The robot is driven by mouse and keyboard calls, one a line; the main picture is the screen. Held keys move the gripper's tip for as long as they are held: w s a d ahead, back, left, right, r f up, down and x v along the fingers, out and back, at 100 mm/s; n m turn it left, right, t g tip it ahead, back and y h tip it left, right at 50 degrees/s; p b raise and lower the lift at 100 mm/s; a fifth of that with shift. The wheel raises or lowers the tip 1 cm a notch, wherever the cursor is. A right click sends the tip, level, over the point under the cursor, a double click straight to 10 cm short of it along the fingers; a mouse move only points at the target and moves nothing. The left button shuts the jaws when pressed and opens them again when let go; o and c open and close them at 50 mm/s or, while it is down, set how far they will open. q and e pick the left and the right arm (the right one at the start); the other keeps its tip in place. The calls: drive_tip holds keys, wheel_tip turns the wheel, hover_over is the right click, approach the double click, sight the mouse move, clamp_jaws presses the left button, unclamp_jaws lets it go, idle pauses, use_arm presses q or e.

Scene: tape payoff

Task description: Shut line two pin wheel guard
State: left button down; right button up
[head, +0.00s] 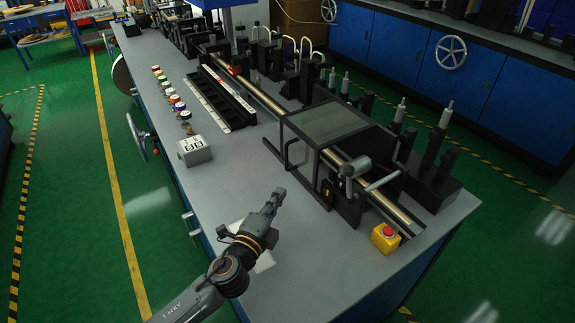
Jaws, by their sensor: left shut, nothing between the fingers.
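A guard with clear panels and a black frame (328,122) stands over the long shaft on the near part of the line bench; it looks like the pin wheel guard. Its front frame with a dark handle faces left. I cannot tell from here whether it is fully shut. My left gripper (277,196) is shut and empty, above the grey bench top, to the lower left of the guard and apart from it. My right gripper is not in view.
A yellow box with a red button (385,237) sits at the bench's near right corner. A grey control box (194,150) and a row of coloured knobs (172,98) lie along the left edge. Black posts (432,150) stand behind the guard. The bench top before the guard is mostly clear.

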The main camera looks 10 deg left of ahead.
sight(286, 170)
use_arm(q)
drive_tip(key=w+p, duration=0.1)
drive_tip(key=w, duration=0.9)
drive_tip(key=shift+w+a, duration=0.1)
drive_tip(key=shift+w, duration=0.05)
drive_tip(key=shift+w+a, duration=0.3)
drive_tip(key=shift+w, duration=0.1)
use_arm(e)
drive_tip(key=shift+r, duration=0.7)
use_arm(q)
drive_tip(key=w+a+b, duration=0.2)
drive_tip(key=w+a, duration=0.2)
drive_tip(key=w+a+b, duration=0.2)
drive_tip(key=w+a, duration=0.2)
drive_tip(key=shift+w+a+f, duration=0.15)
drive_tip(key=shift+w+a, duration=0.05)
drive_tip(key=shift+a, duration=0.1)
drive_tip(key=shift+w+a, duration=0.2)
drive_tip(key=shift+w, duration=0.05)
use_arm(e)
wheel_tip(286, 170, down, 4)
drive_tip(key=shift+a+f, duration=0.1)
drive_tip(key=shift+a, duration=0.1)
